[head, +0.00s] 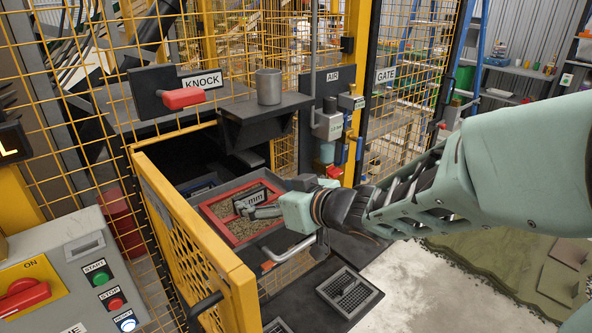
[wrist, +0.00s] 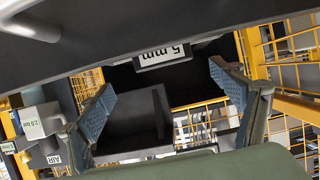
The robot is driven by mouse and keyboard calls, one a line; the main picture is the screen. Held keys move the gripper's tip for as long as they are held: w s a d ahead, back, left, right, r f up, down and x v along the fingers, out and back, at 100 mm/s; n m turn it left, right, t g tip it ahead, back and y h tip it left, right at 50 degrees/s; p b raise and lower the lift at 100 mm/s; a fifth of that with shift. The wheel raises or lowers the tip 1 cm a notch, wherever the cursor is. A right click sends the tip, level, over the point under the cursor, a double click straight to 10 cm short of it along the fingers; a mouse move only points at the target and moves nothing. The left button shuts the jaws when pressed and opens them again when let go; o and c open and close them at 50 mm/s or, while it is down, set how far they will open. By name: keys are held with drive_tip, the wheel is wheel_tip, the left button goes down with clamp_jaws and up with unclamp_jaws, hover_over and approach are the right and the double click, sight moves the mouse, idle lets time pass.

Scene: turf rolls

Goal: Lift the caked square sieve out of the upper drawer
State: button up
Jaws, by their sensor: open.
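The square sieve (head: 222,227) has a red frame and a mesh covered with brown caked material. It lies in the open upper grey drawer (head: 268,238) in the head view. My gripper (head: 240,208) reaches in from the right, over the sieve, and hides part of it. In the wrist view my gripper (wrist: 165,95) has its two blue-padded fingers wide apart with nothing between them. A "5 mm" label (wrist: 165,53) shows upside down beyond the fingers. I cannot make out the sieve in the wrist view, nor whether the fingers touch it.
A yellow mesh gate (head: 190,240) stands open left of the drawer. A black shelf with a grey cup (head: 268,87) and the red KNOCK handle (head: 184,98) are above. Grey square sieves (head: 350,292) lie at the lower right. A button panel (head: 80,280) is at left.

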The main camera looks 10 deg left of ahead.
sight(251, 193)
drive_tip(key=shift+s+b+x, duration=0.15)
drive_tip(key=shift+b+x, duration=0.85)
drive_tip(key=shift+x, duration=0.1)
drive_tip(key=shift+s+b+x, duration=0.15)
drive_tip(key=shift+b+x, duration=0.85)
drive_tip(key=shift+x, duration=0.1)
drive_tip(key=shift+b+x, duration=0.3)
drive_tip(key=shift+x, duration=0.5)
drive_tip(key=shift+r, duration=0.15)
drive_tip(key=c, duration=2.1)
